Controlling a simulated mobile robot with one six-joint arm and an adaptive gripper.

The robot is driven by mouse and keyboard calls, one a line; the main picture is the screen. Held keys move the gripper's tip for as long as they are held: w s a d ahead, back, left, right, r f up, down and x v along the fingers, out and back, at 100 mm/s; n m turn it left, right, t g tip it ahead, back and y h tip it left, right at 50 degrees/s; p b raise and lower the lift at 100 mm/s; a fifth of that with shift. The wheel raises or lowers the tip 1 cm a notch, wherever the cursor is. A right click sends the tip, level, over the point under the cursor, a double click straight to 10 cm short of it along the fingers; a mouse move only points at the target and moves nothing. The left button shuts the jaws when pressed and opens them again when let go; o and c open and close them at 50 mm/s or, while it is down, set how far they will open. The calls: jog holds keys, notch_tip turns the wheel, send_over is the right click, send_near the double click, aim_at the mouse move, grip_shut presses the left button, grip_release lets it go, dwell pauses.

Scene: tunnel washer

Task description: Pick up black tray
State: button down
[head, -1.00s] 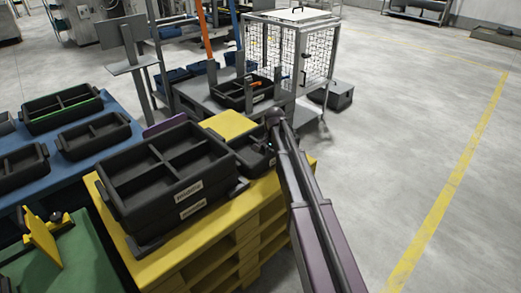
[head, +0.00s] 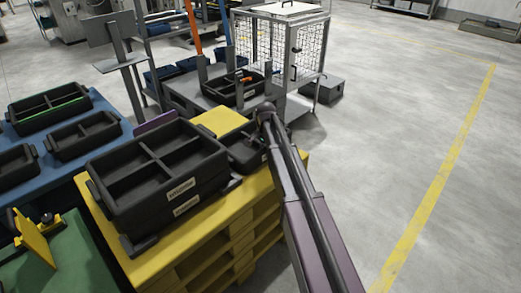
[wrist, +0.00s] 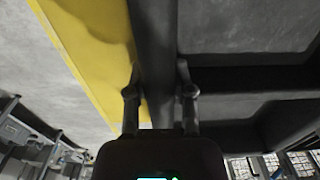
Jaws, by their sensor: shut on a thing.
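A black tray (head: 240,150) with compartments sits at the right end of the yellow pallet, beside the larger stacked trays and partly hidden by my arm. In the wrist view, my gripper (wrist: 158,76) is shut on the wall of a black divided tray (wrist: 155,40), with one finger on each side of it. In the head view, my arm reaches down to the right-hand tray and my fingers are hidden. Whether the tray is clear of the pallet cannot be told.
Two stacked black trays (head: 150,180) stand on the yellow pallet (head: 235,205), left of the held tray. More black trays (head: 84,136) lie on a blue surface at left. A wire-mesh cage (head: 280,48) stands behind. The floor at right is clear.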

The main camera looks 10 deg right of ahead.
jog(key=shift+r, duration=0.1)
jog(key=shift+w+d+r+p, duration=0.1)
jog(key=shift+d+r+p, duration=0.1)
jog(key=shift+r+p, duration=0.25)
notch_tip(320, 180, up, 6)
jog(key=p, duration=0.6)
jog(key=w+d, duration=1.1)
jog(key=d, duration=0.4)
jog(key=shift+w+d, duration=0.25)
jog(key=shift+d, duration=0.15)
jog(key=shift+f, duration=0.1)
notch_tip(320, 180, up, 37)
jog(key=p, duration=3.6)
jog(key=shift+f+p, duration=0.2)
jog(key=shift+p, duration=0.1)
jog(key=shift+s, duration=0.1)
